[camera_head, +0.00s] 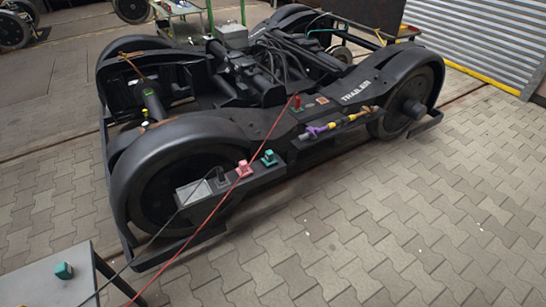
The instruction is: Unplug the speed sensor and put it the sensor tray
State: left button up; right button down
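A black trailer bogie (285,120) stands on the paved floor. On its near side frame sit a pink plug-like part (244,169), a teal one (269,158) and a small dark one (221,181) with a dark cable. A red part (297,103) stands higher up, by a red cable (232,187). I cannot tell which of these is the speed sensor. A grey-white box (193,193) is at the near wheel; no sensor tray can be made out for certain. Neither of my grippers is in view.
A grey table (40,286) with a teal block (64,271) stands at bottom left; the cables run down past it. A purple and yellow part (335,124) lies along the bogie's side. The paving at right is clear.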

aim_at(268, 155)
jog(key=i+j, duration=0.25)
jog(key=i, duration=0.25)
jog(key=i+j, duration=0.25)
jog(key=i, duration=0.25)
jog(key=i+j+z, duration=0.15)
jog(key=i+z, duration=0.1)
jog(key=z, duration=1)
